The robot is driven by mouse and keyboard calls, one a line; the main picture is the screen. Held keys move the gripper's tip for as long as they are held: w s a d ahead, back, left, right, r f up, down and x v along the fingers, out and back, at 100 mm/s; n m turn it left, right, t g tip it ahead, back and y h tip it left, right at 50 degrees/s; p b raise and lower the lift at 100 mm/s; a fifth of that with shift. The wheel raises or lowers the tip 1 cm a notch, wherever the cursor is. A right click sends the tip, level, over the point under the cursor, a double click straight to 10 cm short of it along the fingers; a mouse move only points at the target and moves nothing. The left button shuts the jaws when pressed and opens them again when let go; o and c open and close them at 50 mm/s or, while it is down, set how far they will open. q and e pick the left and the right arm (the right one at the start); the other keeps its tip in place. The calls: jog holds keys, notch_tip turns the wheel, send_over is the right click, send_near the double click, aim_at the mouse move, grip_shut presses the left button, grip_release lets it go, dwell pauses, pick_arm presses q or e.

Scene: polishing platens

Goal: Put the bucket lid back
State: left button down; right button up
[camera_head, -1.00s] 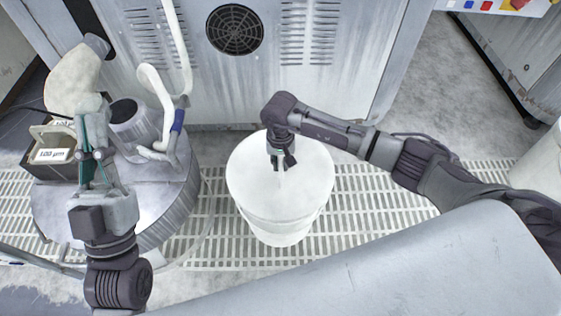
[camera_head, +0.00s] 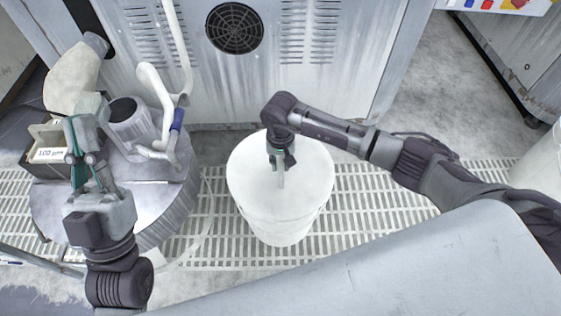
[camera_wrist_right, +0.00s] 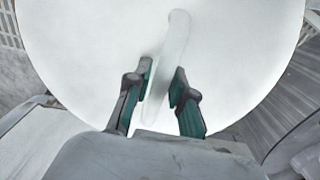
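A white bucket (camera_head: 280,228) stands on the slatted floor grating in the middle of the head view. Its round white lid (camera_head: 311,180) lies on top and looks level. The lid fills much of the right wrist view (camera_wrist_right: 85,45). A pale bar handle (camera_wrist_right: 178,32) crosses the lid. My right gripper (camera_head: 281,165) is low over the lid, with its fingers on either side of the handle. The fingers stand apart, with a small gap beside the handle (camera_wrist_right: 164,75). My left gripper (camera_head: 84,150) is over the round metal platform at left, its fingers apart and empty.
The round platform (camera_head: 180,205) carries a motor-like cylinder (camera_head: 130,120), white bent tubes (camera_head: 157,85) and a box labelled 100 µm (camera_head: 50,154) beside my left gripper. A metal cabinet (camera_head: 300,90) stands behind the bucket. Open grating (camera_head: 365,215) lies right of the bucket.

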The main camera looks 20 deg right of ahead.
aim_at(280, 160)
jog(key=shift+o, duration=1.2)
jog(key=shift+r, duration=0.1)
notch_tip(280, 160, up, 12)
